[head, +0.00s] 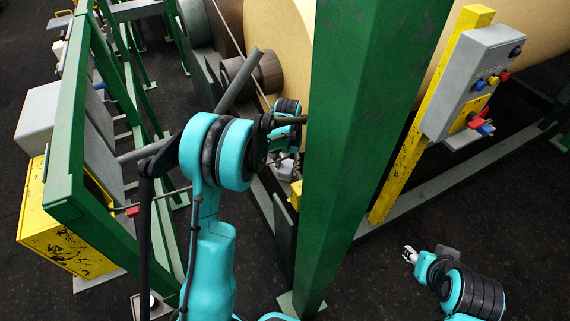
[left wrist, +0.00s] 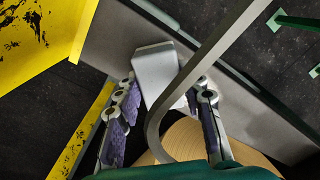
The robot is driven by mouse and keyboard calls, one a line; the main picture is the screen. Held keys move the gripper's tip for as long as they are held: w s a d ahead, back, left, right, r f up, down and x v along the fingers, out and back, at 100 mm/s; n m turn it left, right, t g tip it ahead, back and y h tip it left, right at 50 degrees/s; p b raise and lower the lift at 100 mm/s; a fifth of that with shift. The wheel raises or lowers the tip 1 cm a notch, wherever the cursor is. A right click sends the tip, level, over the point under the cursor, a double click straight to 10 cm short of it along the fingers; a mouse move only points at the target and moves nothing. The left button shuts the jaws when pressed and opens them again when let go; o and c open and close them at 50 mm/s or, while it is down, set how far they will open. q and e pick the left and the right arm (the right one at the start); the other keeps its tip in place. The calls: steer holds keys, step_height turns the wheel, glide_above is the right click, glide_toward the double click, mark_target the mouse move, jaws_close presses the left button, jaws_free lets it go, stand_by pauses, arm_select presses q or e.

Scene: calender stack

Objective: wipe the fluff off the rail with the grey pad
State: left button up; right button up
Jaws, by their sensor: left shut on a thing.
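My left gripper (left wrist: 167,90) is shut on a light grey block (left wrist: 155,68), which looks like the grey pad; its lower part lies between the purple-lined fingers. In the head view, the left gripper (head: 287,168) shows small, just left of the green post. A long grey beam (left wrist: 240,92) runs diagonally behind the block in the left wrist view; I cannot tell for sure that it is the rail, or whether the block touches it. I can make out no fluff. My right gripper (head: 410,254) is at the lower right, too small to read its jaws.
A thick green post (head: 350,140) stands just right of the left gripper. A large tan roll (head: 278,45) is behind. A curved grey bar (left wrist: 205,75) crosses close before the wrist camera. A yellow post with a control box (head: 470,80) stands right; dark floor is open below it.

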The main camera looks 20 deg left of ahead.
mark_target(291, 180)
arm_select(q)
steer(key=shift+s+d+f, duration=0.1)
steer(key=shift+s+d, duration=0.3)
steer(key=shift+d, duration=0.05)
steer(key=shift+s+d+b, duration=0.4)
steer(key=shift+s+d, duration=0.35)
steer(key=shift+w+a, duration=1.25)
steer(key=shift+a, duration=0.05)
steer(key=shift+w+a, duration=0.95)
steer(key=shift+a, duration=0.15)
steer(key=shift+w+a, duration=2.35)
steer(key=shift+a, duration=0.3)
steer(key=shift+w, duration=0.15)
steer(key=shift+s+d+b, duration=0.8)
steer(key=shift+s+d, duration=1.5)
steer(key=shift+d, duration=0.3)
steer(key=shift+s+d, duration=2.2)
steer(key=shift+d, duration=0.3)
steer(key=shift+b, duration=0.4)
steer(key=shift+w+a+f, duration=0.1)
steer(key=shift+w+a, duration=0.95)
steer(key=shift+a, duration=0.2)
steer(key=shift+w+a, duration=2.35)
steer(key=shift+a, duration=0.25)
steer(key=shift+w+a, duration=1.05)
steer(key=shift+a, duration=0.15)
